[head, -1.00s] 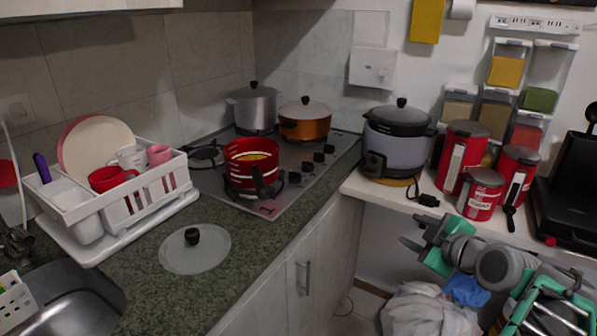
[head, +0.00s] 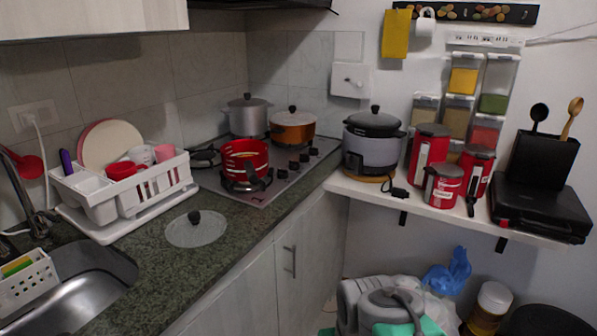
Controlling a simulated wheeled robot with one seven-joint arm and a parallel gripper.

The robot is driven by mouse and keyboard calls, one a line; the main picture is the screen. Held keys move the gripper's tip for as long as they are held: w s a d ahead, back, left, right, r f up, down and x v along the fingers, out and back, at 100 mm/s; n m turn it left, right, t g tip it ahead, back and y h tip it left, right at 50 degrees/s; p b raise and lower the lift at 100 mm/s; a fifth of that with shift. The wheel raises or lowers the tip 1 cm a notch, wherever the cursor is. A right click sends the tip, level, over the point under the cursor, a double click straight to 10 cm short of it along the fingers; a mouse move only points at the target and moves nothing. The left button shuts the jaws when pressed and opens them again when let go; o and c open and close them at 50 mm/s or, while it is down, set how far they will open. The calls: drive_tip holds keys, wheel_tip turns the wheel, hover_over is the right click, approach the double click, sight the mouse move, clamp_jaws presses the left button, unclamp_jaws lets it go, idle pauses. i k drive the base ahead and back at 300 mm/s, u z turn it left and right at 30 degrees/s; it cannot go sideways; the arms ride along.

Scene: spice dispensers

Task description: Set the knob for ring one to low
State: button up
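The stove (head: 232,189) is a steel cooktop set in the counter, with several dark knobs in a row along its right side. The nearest knob (head: 282,173) is by the front right, and the farthest knob (head: 313,151) is by the orange pot. I cannot tell which knob serves ring one, and their settings are too small to read. A red pot (head: 243,154) is on the front burner, an orange pot (head: 292,132) and a grey pot (head: 248,117) are behind. My gripper's fingers are not in view.
A glass lid (head: 190,236) lies on the counter in front of the stove. A dish rack (head: 130,209) stands left. A rice cooker (head: 368,157) and red canisters (head: 427,152) stand on the white shelf at right. Counter between the lid and stove is clear.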

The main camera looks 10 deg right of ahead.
sight(282, 174)
drive_tip(key=z, duration=1.25)
drive_tip(key=i, duration=1.15)
drive_tip(key=u, duration=2.2)
